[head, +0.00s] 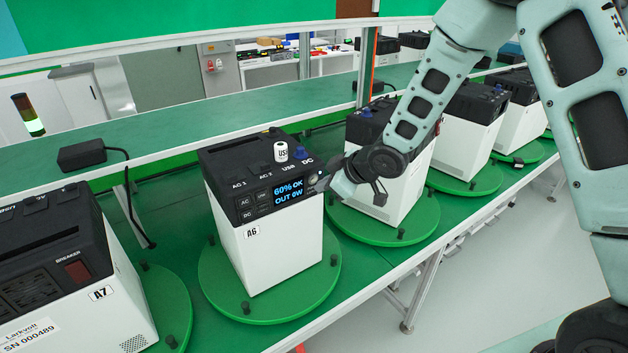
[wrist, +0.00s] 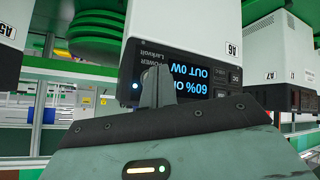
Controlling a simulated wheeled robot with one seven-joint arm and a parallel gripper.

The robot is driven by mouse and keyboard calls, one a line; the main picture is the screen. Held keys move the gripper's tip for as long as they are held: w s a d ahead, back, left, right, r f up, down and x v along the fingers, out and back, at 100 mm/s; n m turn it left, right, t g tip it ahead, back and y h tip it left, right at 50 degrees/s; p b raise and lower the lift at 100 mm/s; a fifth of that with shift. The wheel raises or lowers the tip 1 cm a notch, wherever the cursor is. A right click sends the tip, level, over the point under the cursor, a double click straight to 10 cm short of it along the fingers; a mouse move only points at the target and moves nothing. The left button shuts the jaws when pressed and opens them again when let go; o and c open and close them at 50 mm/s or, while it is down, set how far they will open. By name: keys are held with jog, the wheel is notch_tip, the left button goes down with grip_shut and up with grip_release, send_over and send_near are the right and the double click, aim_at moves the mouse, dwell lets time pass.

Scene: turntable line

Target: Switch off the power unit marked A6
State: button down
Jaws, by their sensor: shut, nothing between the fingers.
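The power unit marked A6 (head: 265,245) is a white box with a black top, upright on a green turntable (head: 230,300). Its lit display (head: 288,191) shows 60% OK and a second OUT line that reads 0W in the wrist view. My gripper (head: 320,185) is shut and empty at the right end of that front panel. In the wrist view, where the unit (wrist: 190,25) appears upside down, my closed fingertips (wrist: 156,72) are in front of the panel beside the word POWER. A small bluish-white light (wrist: 136,86) glows just left of them. Whether the fingers touch the panel cannot be told.
Unit A7 (head: 125,300) stands on the left, showing a breaker switch (head: 77,271). Another unit (head: 370,150) stands close on the right behind my wrist. A shelf (head: 190,120) with a black adapter (head: 82,155) runs behind.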

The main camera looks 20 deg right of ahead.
jog(key=shift+w, duration=0.15)
dwell(0.7)
jog(key=shift+w+a, duration=0.15)
jog(key=shift+w, duration=0.1)
jog(key=shift+w+a, duration=0.1)
jog(key=shift+w, duration=0.25)
dwell(0.8)
jog(key=shift+s, duration=0.1)
jog(key=shift+s+d, duration=0.25)
jog(key=shift+s, duration=0.35)
jog(key=shift+s+d+b, duration=0.25)
jog(key=shift+s, duration=0.55)
jog(key=shift+s+d+b, duration=0.2)
jog(key=shift+s+d, duration=0.05)
jog(key=shift+s, duration=0.55)
jog(key=shift+s+d+b, duration=0.25)
jog(key=shift+s, duration=0.55)
